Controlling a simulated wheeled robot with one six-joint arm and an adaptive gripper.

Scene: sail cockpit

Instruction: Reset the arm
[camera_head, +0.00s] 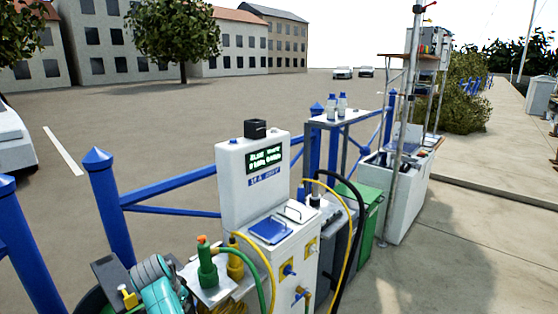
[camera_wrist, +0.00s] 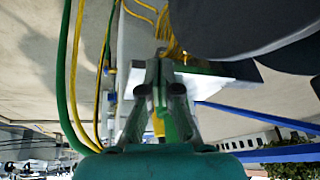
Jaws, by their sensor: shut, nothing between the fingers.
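My gripper (camera_wrist: 158,75) shows in the wrist view, with grey fingers rising from a teal palm. The fingers are together, with nothing between them. Behind them are a white shelf edge and a bundle of yellow hose, and I cannot tell how far off these are. In the head view, teal and grey parts that look like my arm are at the lower left, next to the white shelf that carries a green bottle (camera_head: 207,268). The fingertips cannot be made out there.
A white service pedestal (camera_head: 252,180) with a lit display stands at centre, with yellow, green and black hoses looping from it. Blue railing posts (camera_head: 108,205) run along the left. A green bin (camera_head: 372,205) and a bottle shelf (camera_head: 345,118) stand behind. Open pavement (camera_head: 460,260) lies right.

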